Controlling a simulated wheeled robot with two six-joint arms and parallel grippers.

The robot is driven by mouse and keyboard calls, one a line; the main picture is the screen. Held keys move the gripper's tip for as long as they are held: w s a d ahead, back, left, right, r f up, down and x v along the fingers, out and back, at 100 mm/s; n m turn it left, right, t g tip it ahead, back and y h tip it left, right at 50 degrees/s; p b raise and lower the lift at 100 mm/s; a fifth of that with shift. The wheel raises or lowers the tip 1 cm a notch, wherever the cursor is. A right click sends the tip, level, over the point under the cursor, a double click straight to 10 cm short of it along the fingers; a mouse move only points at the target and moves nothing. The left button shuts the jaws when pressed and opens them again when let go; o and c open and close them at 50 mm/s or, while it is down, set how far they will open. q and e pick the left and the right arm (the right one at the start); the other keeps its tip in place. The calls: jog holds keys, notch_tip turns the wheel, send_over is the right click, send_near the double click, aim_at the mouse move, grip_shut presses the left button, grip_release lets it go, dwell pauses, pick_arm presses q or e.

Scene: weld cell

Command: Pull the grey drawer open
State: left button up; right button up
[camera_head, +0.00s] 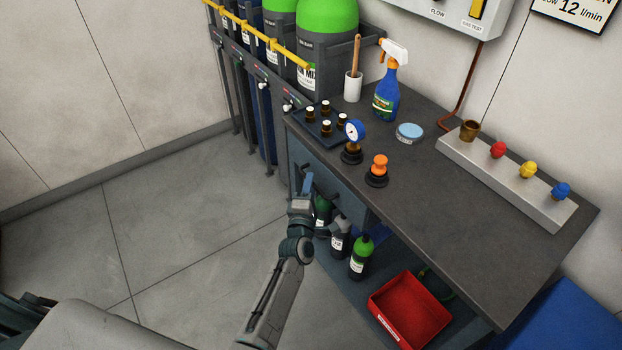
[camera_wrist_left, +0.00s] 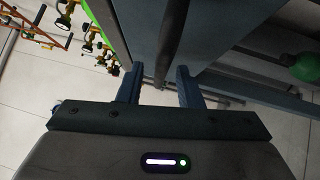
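The grey drawer (camera_head: 345,187) sits under the left end of the dark workbench, its blue-grey front looking flush with the bench. Its dark bar handle runs along the front and shows in the wrist view as a dark bar (camera_wrist_left: 171,42). My left gripper (camera_head: 306,183) is at the drawer front, by the handle. In the left wrist view its two fingers (camera_wrist_left: 160,80) stand apart, one on each side of the bar, with gaps visible. The drawer's inside is hidden. My right gripper is not in view.
Below are green-topped bottles (camera_head: 361,256) and a red bin (camera_head: 410,310). Gas cylinders (camera_head: 328,30) stand behind. Floor left is clear.

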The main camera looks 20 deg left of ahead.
pick_arm(q)
jog(key=shift+w+a+r, duration=0.1)
jog(key=shift+w, duration=0.65)
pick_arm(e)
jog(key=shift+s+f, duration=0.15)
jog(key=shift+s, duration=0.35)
pick_arm(q)
grip_shut()
jog(key=shift+s, duration=0.1)
jog(key=s+a+p, duration=0.1)
jog(key=s+a, duration=1.4)
jog(key=s, duration=0.4)
jog(key=shift+p, duration=0.4)
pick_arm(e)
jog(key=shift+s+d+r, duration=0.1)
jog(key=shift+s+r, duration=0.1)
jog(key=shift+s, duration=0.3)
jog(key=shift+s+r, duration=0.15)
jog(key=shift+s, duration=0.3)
pick_arm(q)
jog(key=shift+s, duration=0.1)
